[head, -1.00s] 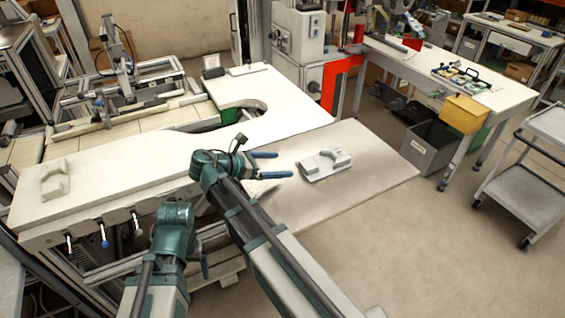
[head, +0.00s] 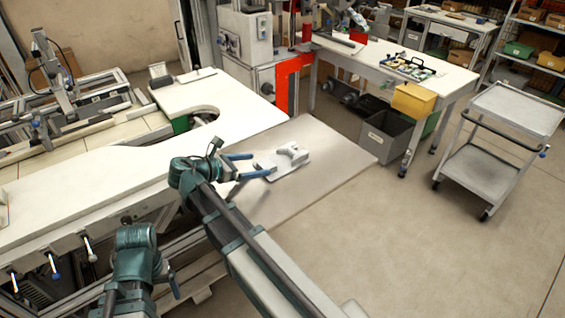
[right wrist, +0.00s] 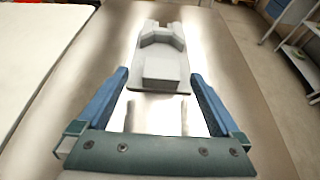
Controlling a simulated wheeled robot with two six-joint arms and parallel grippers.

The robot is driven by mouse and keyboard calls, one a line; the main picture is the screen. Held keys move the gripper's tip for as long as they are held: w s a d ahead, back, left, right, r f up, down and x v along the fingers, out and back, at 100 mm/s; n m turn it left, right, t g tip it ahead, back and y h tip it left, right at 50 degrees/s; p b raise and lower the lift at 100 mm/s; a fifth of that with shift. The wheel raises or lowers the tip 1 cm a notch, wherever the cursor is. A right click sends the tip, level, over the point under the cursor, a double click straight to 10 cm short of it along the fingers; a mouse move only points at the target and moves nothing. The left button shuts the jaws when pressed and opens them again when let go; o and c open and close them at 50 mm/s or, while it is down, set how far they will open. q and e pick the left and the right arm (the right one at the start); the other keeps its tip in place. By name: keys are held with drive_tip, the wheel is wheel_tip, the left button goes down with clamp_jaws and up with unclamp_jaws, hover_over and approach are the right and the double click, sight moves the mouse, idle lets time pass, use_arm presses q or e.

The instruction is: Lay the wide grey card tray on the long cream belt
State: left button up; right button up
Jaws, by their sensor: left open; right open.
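A grey tray-like piece (head: 283,160), a flat plate with a block and a notched cradle on it, lies on the bare metal table. I take it for the card tray. In the right wrist view the tray (right wrist: 161,70) is straight ahead, just beyond the fingertips. My right gripper (head: 251,165) is open and empty beside the tray's left end; in its wrist view the gripper (right wrist: 160,82) has its blue fingers spread. My left gripper (head: 166,278) is low at the left, mostly hidden by its own wrist. A long cream panelled strip (head: 65,155), seemingly the belt, runs at the left.
A white worktop (head: 120,185) with a curved cutout lies between the strip and the metal table (head: 330,165). A grey bin (head: 385,137), a yellow box (head: 413,100) and a trolley (head: 515,108) stand to the right. The metal table around the tray is clear.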

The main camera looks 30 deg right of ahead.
sight(268, 163)
drive_tip(key=shift+b+x, duration=0.95)
drive_tip(key=shift+x, duration=1.65)
drive_tip(key=shift+s+r, duration=0.1)
clamp_jaws()
